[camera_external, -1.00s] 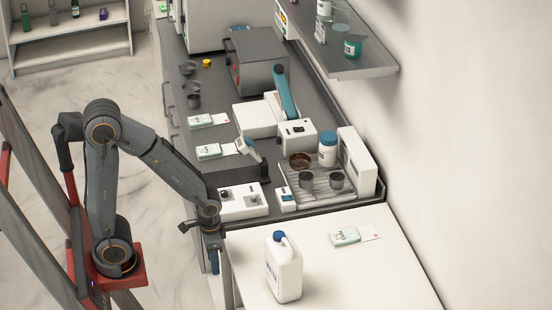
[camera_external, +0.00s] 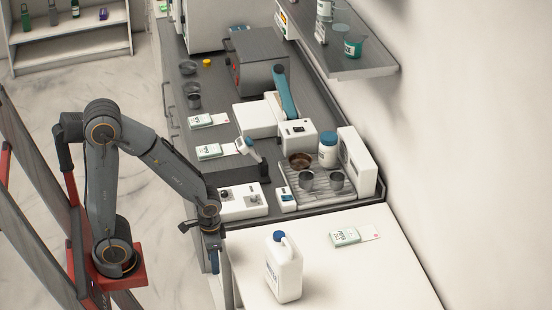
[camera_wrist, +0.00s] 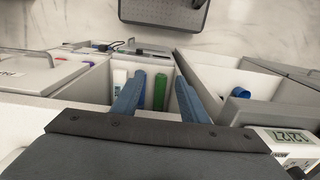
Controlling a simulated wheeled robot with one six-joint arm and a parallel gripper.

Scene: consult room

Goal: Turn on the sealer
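A device with a raised blue lever arm (camera_external: 285,92), a white base (camera_external: 255,119) and a white switch box (camera_external: 297,137) stands on the grey counter; it appears to be the sealer. A dark switch shows on the box, but its state is too small to read. My gripper (camera_external: 214,262) hangs low at the counter's near left corner, well short of the device and pointing down. In the wrist view my gripper (camera_wrist: 160,98) has its two blue fingers spread apart with nothing held between them. The device cannot be made out in the wrist view.
A white jug (camera_external: 283,272) stands on the white table (camera_external: 320,222). A white box with knobs (camera_external: 242,203) and a ribbed tray (camera_external: 320,190) with cups lie between my gripper and the device. A shelf (camera_external: 360,62) overhangs at right. In the wrist view, a green item (camera_wrist: 160,92) lies in a compartment below.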

